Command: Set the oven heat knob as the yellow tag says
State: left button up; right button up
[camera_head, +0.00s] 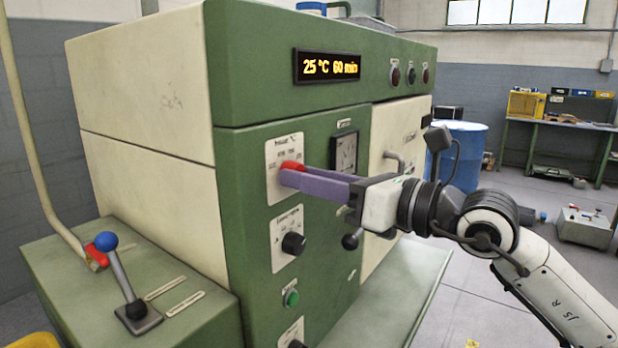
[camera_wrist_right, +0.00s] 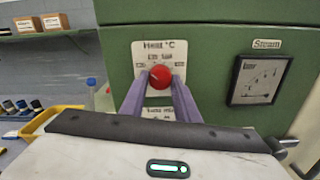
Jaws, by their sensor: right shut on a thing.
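The red heat knob (camera_head: 292,167) sits on a white dial plate (camera_head: 271,184) on the oven's green front. In the right wrist view the red knob (camera_wrist_right: 160,77) is under a plate marked "Heat °C" (camera_wrist_right: 152,48); its set value is too small to read. My right gripper (camera_head: 289,178) has its purple fingers on the two sides of the knob and is shut on it; the fingers also show in the right wrist view (camera_wrist_right: 158,92). A yellow tag is not clearly visible. My left gripper is not in view.
The display (camera_head: 331,67) reads 25 °C 60 min. A black knob (camera_head: 293,243) and green button (camera_head: 291,298) sit below the heat knob. A steam gauge (camera_head: 346,152) is to its right. A blue-topped lever (camera_head: 122,275) stands at lower left.

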jog(key=shift+m+p, duration=3)
jog(key=shift+m, duration=3.8)
jog(key=o, duration=1)
jog(key=shift+o, duration=0.2)
jog(key=b+v, duration=0.2)
jog(key=v, duration=0.8)
jog(key=shift+s, duration=0.15)
